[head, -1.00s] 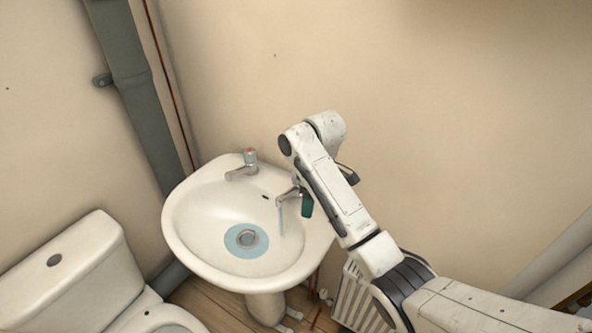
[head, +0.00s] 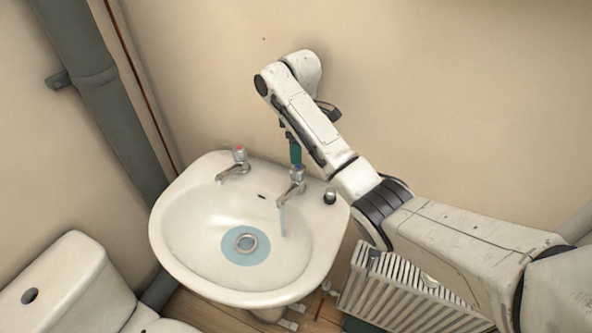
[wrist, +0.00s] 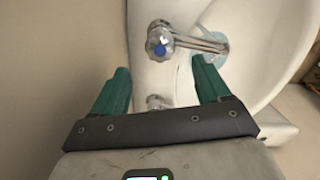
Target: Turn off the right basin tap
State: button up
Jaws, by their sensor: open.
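The right basin tap (head: 297,182) is chrome with a blue-marked top, and a stream of water (head: 283,220) falls from its spout into the basin (head: 180,265). In the wrist view the tap's blue-capped handle (wrist: 160,42) lies just beyond the fingertips, roughly between their lines. My gripper (head: 295,152) is above and slightly behind the tap in the head view, with one teal finger showing. In the wrist view my gripper (wrist: 160,75) has its two teal fingers wide apart, with nothing held between them.
The left tap (head: 236,163) has a red-marked top. A small round chrome fitting (head: 329,196) sits on the basin's right rim. A radiator (head: 395,290) stands at the right, a toilet (head: 75,285) at the left. The wall is close behind the basin.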

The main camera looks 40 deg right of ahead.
aim_at(298, 167)
notch_tip(298, 167, down, 9)
jog(key=shift+f+p, duration=0.1)
jog(key=shift+p, duration=0.3)
jog(key=c, duration=1)
